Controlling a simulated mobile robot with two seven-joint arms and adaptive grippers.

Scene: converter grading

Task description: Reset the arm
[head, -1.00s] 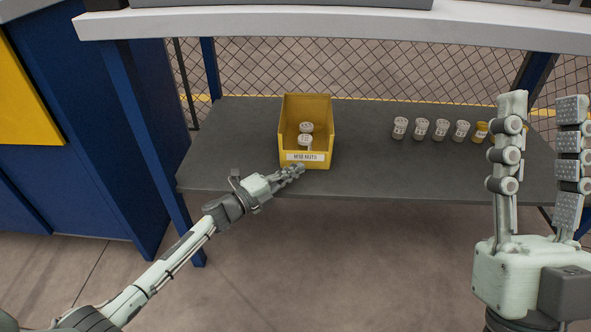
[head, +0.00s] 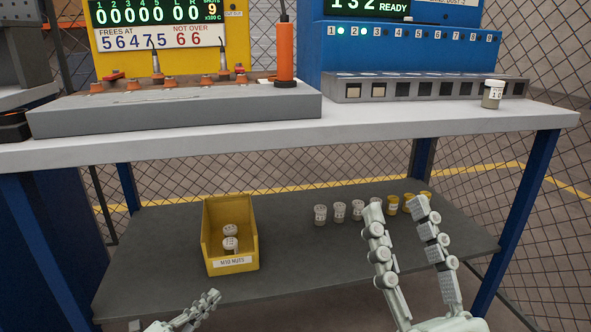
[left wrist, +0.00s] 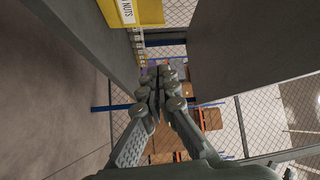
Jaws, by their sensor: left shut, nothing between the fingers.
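My left gripper (head: 208,299) is low in the head view, in front of and apart from the yellow bin (head: 250,255) labelled for M10 nuts. Its fingers are shut and empty. In the left wrist view the same gripper (left wrist: 162,78) has its fingertips together, with the bin (left wrist: 148,12) at the top edge. My right gripper (head: 396,208) points upward at the lower right of the head view. Its two fingers are spread with nothing between them, and they partly hide the row of jars.
Two lidded jars (head: 230,240) stand in the bin on the grey lower shelf (head: 150,250). Beside it is a row of grey-lidded (head: 340,211) and yellow-lidded jars (head: 408,202). The white worktop (head: 420,118) above carries a yellow station, a blue station and one jar (head: 492,94).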

